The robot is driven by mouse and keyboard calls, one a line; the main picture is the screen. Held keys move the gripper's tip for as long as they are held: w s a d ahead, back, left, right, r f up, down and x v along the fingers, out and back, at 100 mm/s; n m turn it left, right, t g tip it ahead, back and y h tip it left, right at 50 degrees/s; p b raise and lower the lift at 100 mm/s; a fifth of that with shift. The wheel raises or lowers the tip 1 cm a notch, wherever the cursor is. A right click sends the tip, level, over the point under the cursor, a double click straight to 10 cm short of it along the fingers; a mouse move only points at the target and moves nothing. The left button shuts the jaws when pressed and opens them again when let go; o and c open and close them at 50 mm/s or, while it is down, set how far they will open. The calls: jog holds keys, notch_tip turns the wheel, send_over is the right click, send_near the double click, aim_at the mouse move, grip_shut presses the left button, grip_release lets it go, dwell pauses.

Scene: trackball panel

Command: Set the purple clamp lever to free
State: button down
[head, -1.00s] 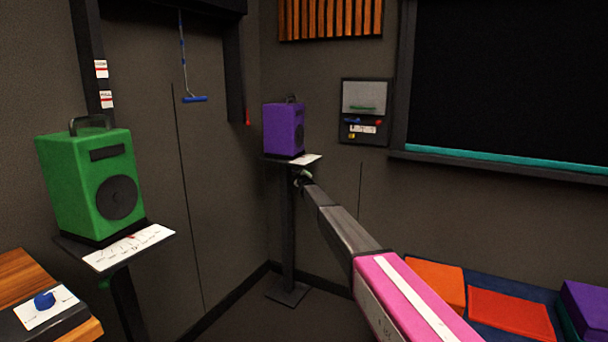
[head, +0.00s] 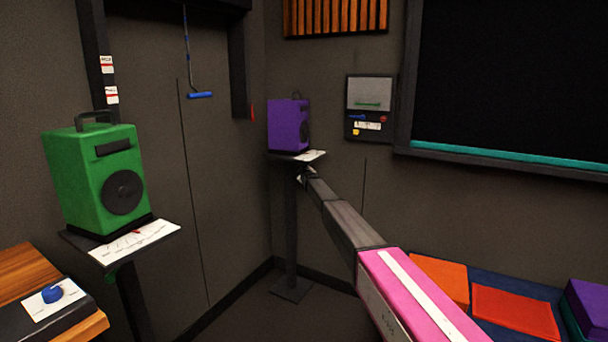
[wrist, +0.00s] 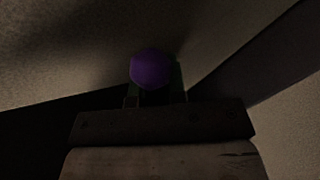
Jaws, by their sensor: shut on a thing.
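The purple clamp lever shows in the wrist view as a round purple knob (wrist: 151,68) at the tips of my gripper (wrist: 157,92). The fingers stand on both sides of the knob and are shut on it. The rest of the lever is hidden. In the head view my arm reaches to the top of the dark stand under the purple speaker (head: 287,125). My gripper (head: 305,174) is small there, just below the stand's plate (head: 284,155), and the knob cannot be made out. A white label card (head: 311,155) lies on the plate's right edge.
A green speaker (head: 95,180) stands on another stand at the left. A wooden desk with a blue knob (head: 52,294) is at lower left. A wall panel (head: 369,108) hangs right of the purple speaker. Orange and red blocks (head: 515,312) lie at lower right.

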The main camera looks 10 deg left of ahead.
jog(key=shift+s+f+g, duration=0.15)
jog(key=shift+f+g, duration=0.1)
jog(key=shift+g, duration=0.05)
jog(key=shift+s+a+f+m+g, duration=0.15)
jog(key=shift+s+f+m+g, duration=0.15)
jog(key=shift+m+g, duration=0.3)
jog(key=shift+s+a+f+m+g, duration=0.1)
jog(key=shift+s+f+m+g, duration=0.1)
jog(key=shift+s+m+g, duration=0.3)
jog(key=shift+g, duration=0.3)
jog(key=c, duration=1.2)
grip_release()
jog(key=shift+o, duration=0.2)
jog(key=v, duration=0.7)
jog(key=shift+s, duration=0.15)
jog(key=shift+r, duration=0.1)
jog(key=shift+c, duration=0.3)
